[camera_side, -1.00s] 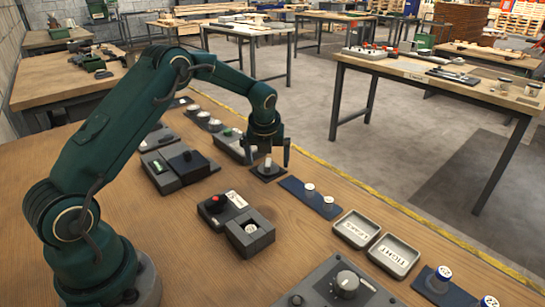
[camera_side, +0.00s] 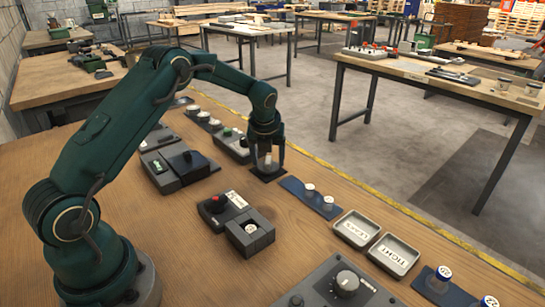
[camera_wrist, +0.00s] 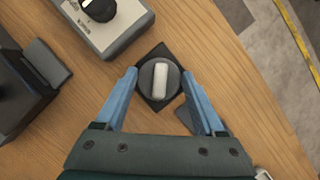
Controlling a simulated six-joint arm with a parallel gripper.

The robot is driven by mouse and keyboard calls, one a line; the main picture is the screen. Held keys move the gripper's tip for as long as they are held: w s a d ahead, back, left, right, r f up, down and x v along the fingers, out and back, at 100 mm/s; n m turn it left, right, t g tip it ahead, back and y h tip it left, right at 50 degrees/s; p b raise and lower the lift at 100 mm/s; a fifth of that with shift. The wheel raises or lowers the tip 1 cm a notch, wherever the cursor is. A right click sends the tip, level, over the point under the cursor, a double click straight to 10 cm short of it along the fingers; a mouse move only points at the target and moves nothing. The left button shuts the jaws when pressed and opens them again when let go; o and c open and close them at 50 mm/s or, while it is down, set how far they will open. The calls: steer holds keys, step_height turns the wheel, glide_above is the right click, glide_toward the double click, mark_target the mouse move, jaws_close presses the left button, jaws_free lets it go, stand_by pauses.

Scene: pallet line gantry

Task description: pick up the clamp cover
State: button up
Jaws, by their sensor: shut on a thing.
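The clamp cover (camera_wrist: 160,80) is a round dark grey disc with a pale upright bar across its top. In the wrist view it sits over a black square pad (camera_wrist: 150,56). In the side view its pale bar shows (camera_side: 267,159) between my fingers. My gripper (camera_wrist: 160,76) is shut on the clamp cover, with one blue finger at each side of it. In the side view my gripper (camera_side: 267,166) points down just over the pad. Whether the cover rests on the pad or is slightly clear of it, I cannot tell.
A grey box with a black knob (camera_wrist: 100,12) is close by. A blue strip with two white-topped jars (camera_side: 310,196) lies to the right. Two labelled trays, LEAKS (camera_side: 356,228) and TIGHT (camera_side: 394,255), stand nearer the front.

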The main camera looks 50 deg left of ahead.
mark_target(267, 156)
step_height(267, 156, up, 4)
steer(key=shift+s+a+f, duration=0.1)
steer(key=shift+a, duration=0.05)
steer(key=s+a+r+n+g+y, duration=0.1)
steer(key=s+a+r+n, duration=0.2)
steer(key=s, duration=0.2)
steer(key=s+a+r+n+g, duration=0.1)
steer(key=s+a+r+n, duration=0.15)
steer(key=s, duration=0.35)
steer(key=s+d+n+g, duration=0.1)
steer(key=s+d+n, duration=0.15)
steer(key=d, duration=0.85)
steer(key=s+d+n, duration=0.1)
steer(key=s+d, duration=0.2)
steer(key=d, duration=0.7)
steer(key=shift+d+f, duration=0.1)
steer(key=shift+f, duration=2.85)
steer(key=shift+f, duration=0.15)
